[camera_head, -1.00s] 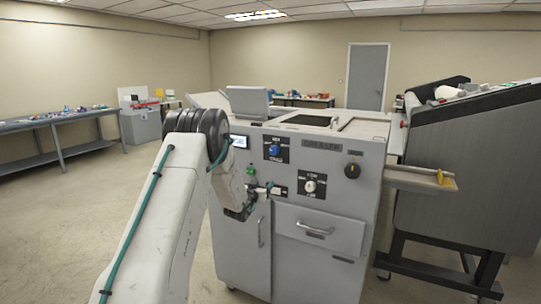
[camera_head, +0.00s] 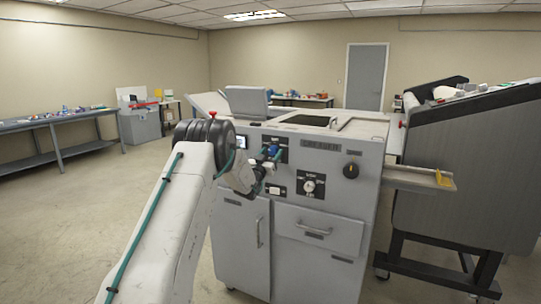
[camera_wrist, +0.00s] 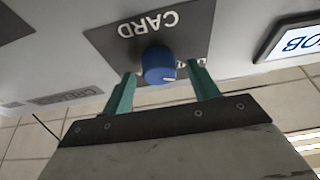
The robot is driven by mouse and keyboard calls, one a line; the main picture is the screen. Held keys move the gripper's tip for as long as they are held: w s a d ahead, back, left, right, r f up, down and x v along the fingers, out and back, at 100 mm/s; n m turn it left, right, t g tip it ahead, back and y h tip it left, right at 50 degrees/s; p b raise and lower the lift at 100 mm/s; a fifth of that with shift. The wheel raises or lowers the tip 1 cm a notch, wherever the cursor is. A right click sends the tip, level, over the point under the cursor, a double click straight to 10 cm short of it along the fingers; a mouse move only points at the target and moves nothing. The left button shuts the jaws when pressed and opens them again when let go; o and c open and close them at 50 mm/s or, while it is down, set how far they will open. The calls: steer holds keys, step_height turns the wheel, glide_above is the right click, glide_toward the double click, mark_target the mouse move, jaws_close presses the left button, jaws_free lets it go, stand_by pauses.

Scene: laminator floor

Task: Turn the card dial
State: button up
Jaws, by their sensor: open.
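The card dial is a blue round knob with a white mark, on a dark plate (camera_wrist: 110,38) lettered CARD, which appears upside down in the wrist view. The card dial (camera_wrist: 158,62) sits between the tips of my two green fingers, with a gap on each side. My gripper (camera_wrist: 163,76) is open and holds nothing. In the head view, the card dial (camera_head: 271,151) is on the upper front of the grey machine (camera_head: 232,238). My gripper (camera_head: 266,165) reaches it from the lower left and partly covers its plate.
A white dial (camera_head: 309,186) is below right of the card dial, and a black knob (camera_head: 351,171) is farther right. A lit display (camera_wrist: 292,42) lies beside the card plate. A metal shelf (camera_head: 415,180) juts out at the machine's right. The floor at left is open.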

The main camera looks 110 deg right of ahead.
steer(key=c, duration=1)
steer(key=shift+o, duration=0.2)
steer(key=shift+m, duration=0.4)
steer(key=m+g+y, duration=0.1)
steer(key=m, duration=0.2)
steer(key=m+g+y, duration=0.1)
steer(key=m+y, duration=0.1)
steer(key=m, duration=0.1)
steer(key=shift+w+d, duration=0.1)
steer(key=m+y, duration=0.1)
steer(key=m, duration=0.2)
steer(key=m+y, duration=0.2)
steer(key=m, duration=0.2)
steer(key=shift+r+m+g, duration=0.15)
steer(key=shift+m+g, duration=0.15)
steer(key=shift+g, duration=0.1)
steer(key=m+t+y, duration=0.1)
steer(key=m, duration=0.2)
steer(key=m+y, duration=0.1)
steer(key=m, duration=0.3)
steer(key=shift+w+d+r+m+t+y, duration=0.1)
steer(key=shift+r+m+t+y, duration=0.05)
steer(key=shift+m+t+y, duration=0.2)
steer(key=m+t, duration=0.1)
steer(key=m, duration=0.1)
steer(key=m+t, duration=0.1)
steer(key=m, duration=0.2)
steer(key=shift+t+y, duration=0.25)
steer(key=shift+c, duration=0.2)
steer(key=shift+m, duration=0.25)
